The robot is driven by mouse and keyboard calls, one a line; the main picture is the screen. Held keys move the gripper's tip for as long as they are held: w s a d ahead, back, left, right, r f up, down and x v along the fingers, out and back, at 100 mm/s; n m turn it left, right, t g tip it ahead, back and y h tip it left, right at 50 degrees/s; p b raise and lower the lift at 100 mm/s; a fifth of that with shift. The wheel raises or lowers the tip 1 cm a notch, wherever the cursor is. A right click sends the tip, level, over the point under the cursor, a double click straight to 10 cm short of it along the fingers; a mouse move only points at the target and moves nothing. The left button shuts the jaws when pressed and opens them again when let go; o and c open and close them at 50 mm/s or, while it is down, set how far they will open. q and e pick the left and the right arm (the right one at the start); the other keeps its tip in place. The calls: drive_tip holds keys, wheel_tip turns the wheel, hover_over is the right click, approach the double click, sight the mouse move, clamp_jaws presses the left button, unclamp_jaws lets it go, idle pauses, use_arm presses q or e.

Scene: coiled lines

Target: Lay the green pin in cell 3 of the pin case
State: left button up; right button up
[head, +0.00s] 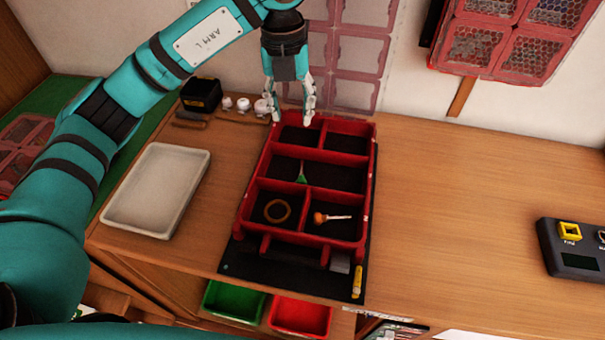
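The red pin case (367,190) lies on the wooden table, with two cells at the back, a wide one in the middle and two at the front. No cell numbers are readable. The small green pin (301,179) is in the wide middle cell, close to its front divider; its thin shaft points toward the back. My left gripper (293,119) hangs fingers down over the back left part of the case. My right gripper is out of view.
A brown ring (277,220) lies in the front left cell; an orange-headed pin (320,217) lies in the front right. A grey tray (116,215) is at left, a black box (201,95) and white knobs (243,104) behind. The table right of the case is clear up to a dark device (572,265).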

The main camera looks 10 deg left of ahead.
use_arm(q)
drive_tip(key=p, duration=0.3)
hover_over(302, 170)
drive_tip(key=a, duration=0.1)
drive_tip(key=f, duration=1.1)
drive_tip(key=shift+s+f, duration=0.2)
drive_tip(key=shift+s, duration=0.15)
drive_tip(key=f, duration=0.1)
drive_tip(key=f+p, duration=0.1)
drive_tip(key=f, duration=0.2)
drive_tip(key=shift+w+d+p, duration=0.25)
drive_tip(key=shift+d+p, duration=0.05)
drive_tip(key=shift+d, duration=0.1)
drive_tip(key=shift+f, duration=0.65)
clamp_jaws()
